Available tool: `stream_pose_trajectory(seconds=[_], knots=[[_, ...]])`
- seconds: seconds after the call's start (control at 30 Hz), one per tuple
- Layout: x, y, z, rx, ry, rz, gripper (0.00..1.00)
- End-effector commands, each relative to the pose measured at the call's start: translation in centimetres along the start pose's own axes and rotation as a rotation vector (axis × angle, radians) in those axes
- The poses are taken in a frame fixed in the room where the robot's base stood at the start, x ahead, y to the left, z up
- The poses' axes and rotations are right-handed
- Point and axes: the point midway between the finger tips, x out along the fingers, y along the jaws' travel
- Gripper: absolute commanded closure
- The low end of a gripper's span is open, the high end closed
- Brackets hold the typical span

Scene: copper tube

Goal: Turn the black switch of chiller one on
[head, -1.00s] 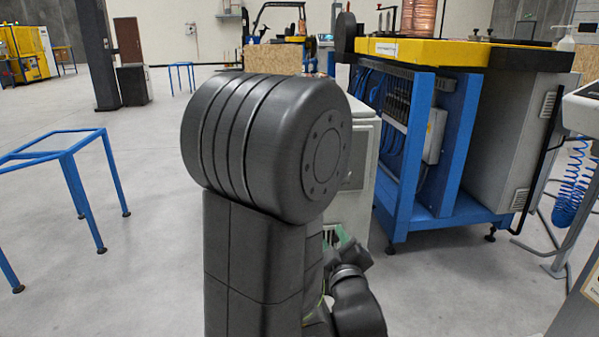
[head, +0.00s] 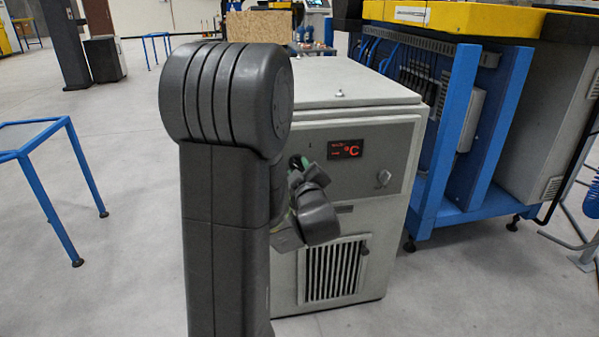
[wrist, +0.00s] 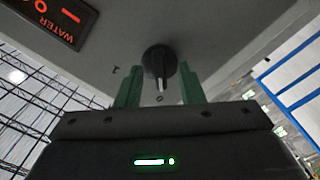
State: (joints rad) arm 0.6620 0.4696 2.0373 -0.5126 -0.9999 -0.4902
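The chiller (head: 345,270) is a grey cabinet in the head view, with a lit red display (head: 345,150). Its black switch (wrist: 160,62) shows in the wrist view as a round knob with a handle pointing toward a small circle mark. A line mark (wrist: 115,70) is left of the knob. My gripper (wrist: 160,86) is open, its green fingers on either side of the knob with gaps visible. I cannot tell whether the fingers touch the panel. In the head view my gripper (head: 300,165) is at the panel left of the display, and my arm hides part of it.
A second, grey knob (head: 384,178) is on the chiller panel at right, above a vent grille (head: 335,270). A blue-framed machine (head: 450,150) stands close to the right. A blue metal stand (head: 50,190) is at left. Grey floor is clear between the stand and my arm.

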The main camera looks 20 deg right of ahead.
Motion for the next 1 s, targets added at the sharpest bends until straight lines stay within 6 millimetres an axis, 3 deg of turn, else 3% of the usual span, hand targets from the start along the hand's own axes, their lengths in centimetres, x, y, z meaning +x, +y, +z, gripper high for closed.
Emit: stream_pose_trajectory(seconds=[0.27,0.43,0.77,1.0], knots=[[0.13,-0.01,-0.02,0.0,0.0,0.0,0.65],[0.12,0.0,-0.03,0.0,0.0,0.0,0.99],[0.11,-0.02,-0.02,0.021,0.001,0.0,1.0],[0.1,-0.03,0.0,0.132,0.001,0.0,1.0]])
